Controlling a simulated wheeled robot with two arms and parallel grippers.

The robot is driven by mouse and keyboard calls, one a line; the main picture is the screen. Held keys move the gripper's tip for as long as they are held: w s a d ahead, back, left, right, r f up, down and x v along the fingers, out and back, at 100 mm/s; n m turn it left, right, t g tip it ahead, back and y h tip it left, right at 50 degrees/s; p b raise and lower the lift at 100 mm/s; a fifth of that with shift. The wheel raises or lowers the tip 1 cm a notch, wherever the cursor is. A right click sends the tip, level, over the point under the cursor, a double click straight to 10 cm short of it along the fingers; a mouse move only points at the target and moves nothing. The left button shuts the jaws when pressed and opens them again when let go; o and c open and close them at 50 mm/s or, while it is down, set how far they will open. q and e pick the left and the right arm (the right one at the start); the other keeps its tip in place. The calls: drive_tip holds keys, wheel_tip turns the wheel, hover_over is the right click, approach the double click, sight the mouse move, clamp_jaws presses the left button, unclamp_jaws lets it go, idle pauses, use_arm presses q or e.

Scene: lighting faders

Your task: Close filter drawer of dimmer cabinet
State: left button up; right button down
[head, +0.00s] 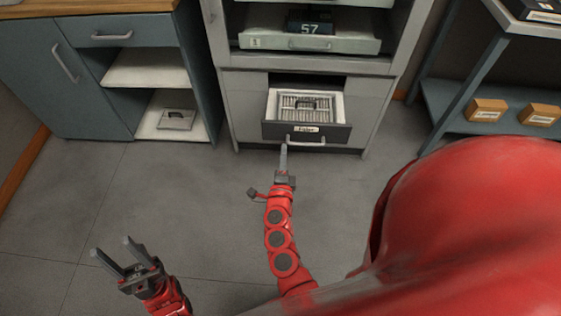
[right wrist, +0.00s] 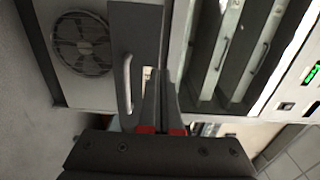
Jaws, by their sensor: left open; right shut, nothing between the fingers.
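The filter drawer (head: 335,132) of the grey dimmer cabinet (head: 245,100) is pulled out in the head view. It has a dark front, a label, a bar handle (head: 306,141) and a pale ribbed filter (head: 308,106) inside. My right gripper (head: 284,148) is shut and empty, its tips at the drawer front near the handle's left end. In the right wrist view the shut fingers (right wrist: 161,75) point at the dark drawer front (right wrist: 135,30), beside the handle (right wrist: 126,85). I cannot tell whether they touch it. My left gripper (head: 111,245) is open and empty above the floor at lower left.
A blue-grey cupboard (head: 85,90) with open shelves stands left. A shelf at right holds small cardboard boxes (head: 486,111). The right wrist view shows a round fan grille (right wrist: 82,43). The floor before the drawer is clear.

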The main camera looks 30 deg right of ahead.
sight(286, 124)
drive_tip(key=x, duration=0.8)
drive_tip(key=shift+w, duration=0.2)
drive_tip(key=shift+w+d, duration=0.15)
drive_tip(key=shift+w+d+f+b, duration=0.1)
drive_tip(key=shift+w+d+b, duration=0.25)
drive_tip(key=shift+w+b, duration=0.1)
drive_tip(key=b+x, duration=0.4)
drive_tip(key=x, duration=0.8)
drive_tip(key=shift+a+f, duration=0.1)
drive_tip(key=shift+f, duration=0.05)
drive_tip(key=b+x, duration=0.7)
drive_tip(key=x, duration=0.4)
drive_tip(key=shift+a, duration=0.1)
drive_tip(key=shift+w+r+b, duration=0.1)
drive_tip(key=shift+r+b, duration=0.25)
drive_tip(key=shift+r, duration=0.3)
